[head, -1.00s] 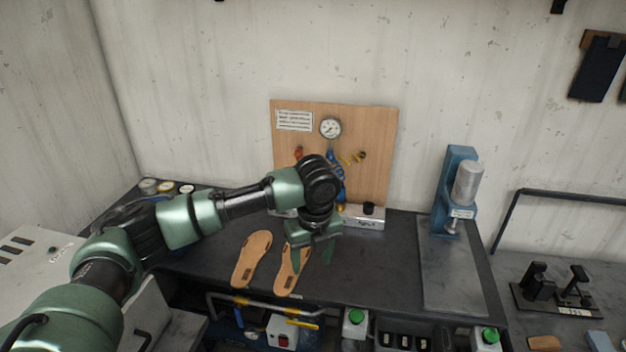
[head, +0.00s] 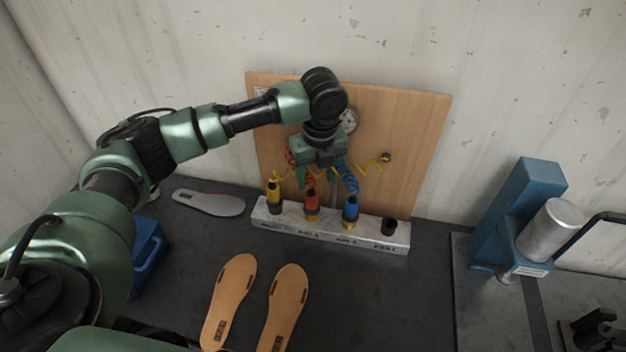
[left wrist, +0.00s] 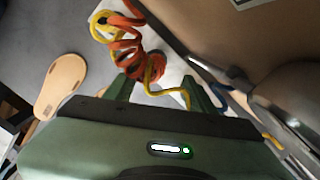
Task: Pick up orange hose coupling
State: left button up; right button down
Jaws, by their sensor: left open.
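The orange hose coupling (head: 311,207) stands upright in the pale holder block (head: 285,232), between a yellow coupling (head: 274,198) and a blue one (head: 351,211). An orange coiled hose (head: 290,157) runs behind my gripper and also shows in the left wrist view (left wrist: 128,52), tangled in view with a yellow coiled hose (left wrist: 103,27). My left gripper (head: 318,180) is open and empty, pointing down just above the orange coupling in the head view. In the left wrist view the coupling itself cannot be made out between the fingers. My right gripper is not in view.
A wooden board (head: 420,130) with a gauge (head: 348,121) stands behind the block. Two tan insoles (head: 228,300) and a grey insole (head: 208,203) lie on the dark bench (head: 390,300). A blue press (head: 520,215) stands at right. The bench's front middle is clear.

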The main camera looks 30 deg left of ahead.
aim_at(312, 189)
pick_arm(q)
jog(key=shift+w+f, duration=0.1)
jog(key=shift+f, duration=0.1)
jog(key=shift+f+p, duration=0.3)
jog(key=shift+f, duration=0.1)
jog(key=shift+a+f, duration=0.1)
jog(key=shift+f, duration=0.3)
jog(key=shift+s+f+p, duration=0.2)
jog(key=shift+f+p, duration=0.15)
jog(key=shift+p, duration=0.1)
jog(key=f+p, duration=0.1)
jog(key=f, duration=0.1)
jog(key=a+f+p, duration=0.1)
jog(key=shift+f, duration=0.35)
jog(key=shift+w+f, duration=0.15)
jog(key=shift+f, duration=0.4)
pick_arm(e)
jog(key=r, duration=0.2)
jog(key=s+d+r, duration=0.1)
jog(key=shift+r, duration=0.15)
pick_arm(q)
grip_shut()
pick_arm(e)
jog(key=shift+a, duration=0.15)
